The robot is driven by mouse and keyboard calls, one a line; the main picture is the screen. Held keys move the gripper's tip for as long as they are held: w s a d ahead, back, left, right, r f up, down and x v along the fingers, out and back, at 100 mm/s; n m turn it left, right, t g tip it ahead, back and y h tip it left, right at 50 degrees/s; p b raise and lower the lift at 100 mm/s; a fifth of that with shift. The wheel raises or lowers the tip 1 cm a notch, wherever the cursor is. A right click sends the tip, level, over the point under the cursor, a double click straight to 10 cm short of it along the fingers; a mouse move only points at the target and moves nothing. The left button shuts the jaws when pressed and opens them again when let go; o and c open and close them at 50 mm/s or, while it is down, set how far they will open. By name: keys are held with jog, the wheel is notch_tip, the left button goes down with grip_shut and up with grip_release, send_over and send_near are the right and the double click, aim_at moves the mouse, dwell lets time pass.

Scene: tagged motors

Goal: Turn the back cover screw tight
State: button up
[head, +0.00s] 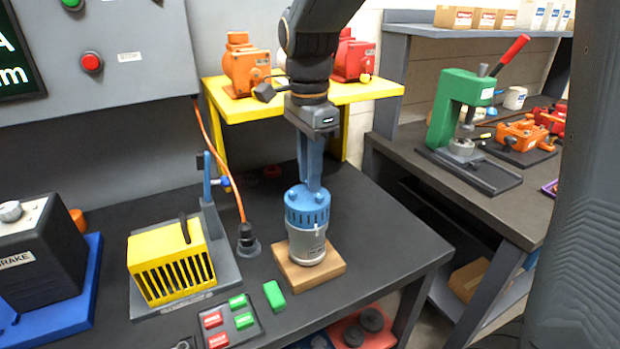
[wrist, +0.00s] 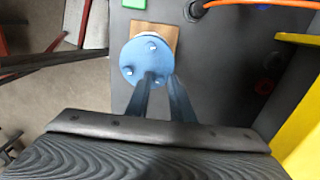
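The motor (head: 307,243) stands upright on a wooden block (head: 290,277), with a silver body and a blue back cover (head: 307,209) on top. In the wrist view the blue cover (wrist: 140,55) is a round disc with small screw heads, such as a pale one (wrist: 153,48) and another at its left (wrist: 130,71). My gripper (head: 314,187) points straight down, its blue fingers reaching the cover. In the wrist view my gripper (wrist: 160,76) has its tips over the cover's lower right edge, a narrow gap between them. Whether they grip a screw there is hidden.
A yellow slotted box (head: 172,262) and a black socket with an orange cable (head: 248,241) stand left of the motor. A green block (head: 274,295) lies in front. A yellow shelf (head: 376,93) with orange and red motors stands behind. Bare bench (head: 385,240) lies right.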

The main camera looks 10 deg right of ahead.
grip_shut()
